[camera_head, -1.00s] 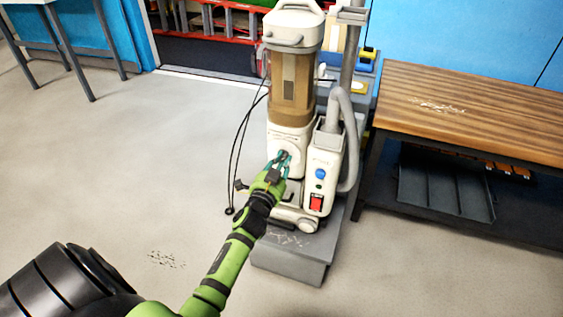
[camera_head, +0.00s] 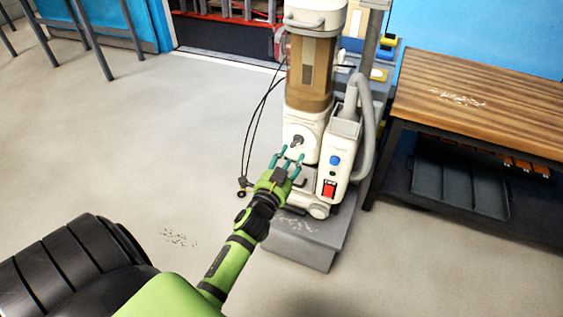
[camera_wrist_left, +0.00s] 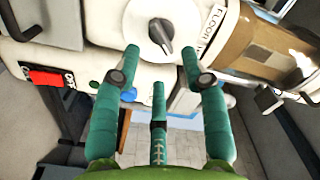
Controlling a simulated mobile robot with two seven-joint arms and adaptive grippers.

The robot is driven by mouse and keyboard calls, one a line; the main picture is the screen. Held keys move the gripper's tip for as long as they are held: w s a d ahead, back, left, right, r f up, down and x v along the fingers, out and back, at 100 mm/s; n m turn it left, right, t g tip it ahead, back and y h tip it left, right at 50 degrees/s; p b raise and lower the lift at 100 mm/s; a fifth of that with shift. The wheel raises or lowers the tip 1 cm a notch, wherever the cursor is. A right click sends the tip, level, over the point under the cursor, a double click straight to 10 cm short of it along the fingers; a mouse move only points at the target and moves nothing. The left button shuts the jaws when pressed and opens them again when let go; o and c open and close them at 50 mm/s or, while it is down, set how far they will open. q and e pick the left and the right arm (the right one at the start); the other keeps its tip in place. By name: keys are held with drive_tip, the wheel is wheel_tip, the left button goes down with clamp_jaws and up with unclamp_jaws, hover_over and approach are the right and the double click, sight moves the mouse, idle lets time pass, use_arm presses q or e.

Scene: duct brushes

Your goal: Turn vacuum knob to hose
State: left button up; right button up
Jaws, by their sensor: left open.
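The vacuum (camera_head: 312,95) stands upright on a grey platform, with a cream body and a brown see-through canister. Its knob (camera_head: 297,141) is a dark grey pointer on a round white dial, on the front below the canister. In the left wrist view the knob (camera_wrist_left: 161,33) sits beyond the fingertips, with "FLOOR" lettering beside the dial. My left gripper (camera_head: 286,162) is open and empty, just below and in front of the knob, apart from it. Its teal fingers (camera_wrist_left: 158,68) also show in the left wrist view. My right gripper is not in view.
A red switch (camera_head: 329,188) and blue button (camera_head: 335,160) are on the vacuum's right side, near a grey hose (camera_head: 368,130). A wooden bench (camera_head: 485,100) stands to the right. Black cables (camera_head: 256,125) hang at the left. Open floor lies left.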

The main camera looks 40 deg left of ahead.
use_arm(q)
drive_tip(key=v, duration=0.6)
drive_tip(key=shift+s, duration=0.35)
drive_tip(key=shift+d, duration=0.15)
